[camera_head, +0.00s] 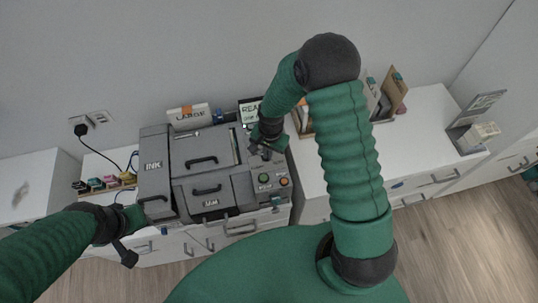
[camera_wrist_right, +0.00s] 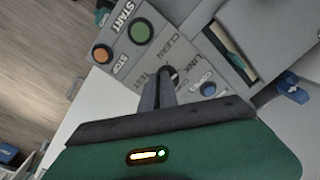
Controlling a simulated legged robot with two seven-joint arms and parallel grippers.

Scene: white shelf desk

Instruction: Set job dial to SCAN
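The grey copier (camera_head: 157,178) stands on the white desk in the head view. Its control panel (camera_wrist_right: 122,62) shows in the right wrist view with CLEAN, LINK and TEST labels around the job dial; a SCAN label is not readable. My right gripper (camera_wrist_right: 168,74) is at that dial, its dark fingers close together with their tips on the dial's place. They hide most of the dial, so its pointing direction cannot be read. The right gripper also shows in the head view (camera_head: 266,150). My left gripper (camera_head: 138,212) is beside the copier's front left; its fingers are unclear.
A green START button (camera_wrist_right: 141,31) and an orange STOP button (camera_wrist_right: 102,54) sit close to the right gripper. A blue knob (camera_wrist_right: 208,89) is on its other side. A LARGE box (camera_head: 189,116) and a READY screen (camera_head: 249,110) stand behind the copier. Ink cartridges (camera_head: 104,183) lie left.

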